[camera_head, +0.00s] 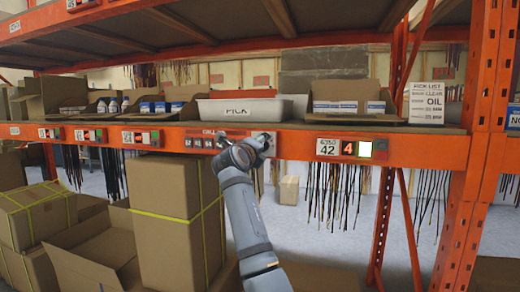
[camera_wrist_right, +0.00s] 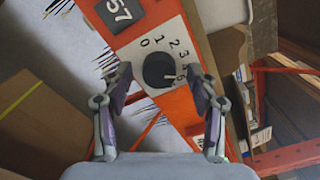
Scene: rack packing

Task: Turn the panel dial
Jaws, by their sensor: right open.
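The black round dial (camera_wrist_right: 158,70) sits on a white plate (camera_wrist_right: 148,45) with printed numbers, among them 0, 1, 2 and 3. My right gripper (camera_wrist_right: 160,76) is open, with one finger on each side of the dial. Gaps show between fingers and dial, and I cannot tell whether they reach its depth. In the head view my right gripper (camera_head: 262,145) is at the orange shelf beam (camera_head: 445,150) and hides the dial. My left gripper is not in view.
A white PICK tray (camera_head: 240,108) and small boxes stand on the shelf above the beam. A 42 label (camera_head: 328,147) and a lit white square (camera_head: 365,149) are right of the gripper. A tall carton (camera_head: 170,215) stands below left. Dark strips hang behind the beam.

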